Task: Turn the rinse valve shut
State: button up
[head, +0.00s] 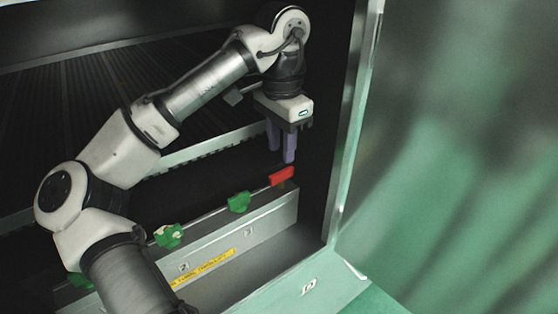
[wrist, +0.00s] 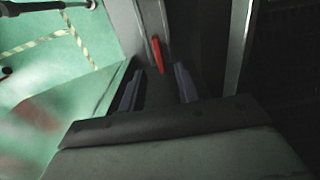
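A red valve handle (head: 282,176) stands at the right end of a row of valves on a grey metal panel (head: 270,222). My gripper (head: 281,157) points down just above the red handle, with its purple fingers apart and nothing visible between them. In the wrist view the red handle (wrist: 157,55) shows as a narrow bar beyond the fingertips, between the lines of the two fingers (wrist: 158,85). The handle appears apart from the fingers. Green valve handles (head: 239,202) sit to the left on the same panel. I cannot read which valve is the rinse valve.
A yellow label strip (head: 215,265) is on the panel front. A metal frame post (head: 349,130) and a green wall or door panel (head: 460,150) stand close on the right. A dark slatted surface (head: 90,90) lies behind my arm.

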aim_at(281, 171)
jog(key=shift+f, duration=3.15)
grip_shut()
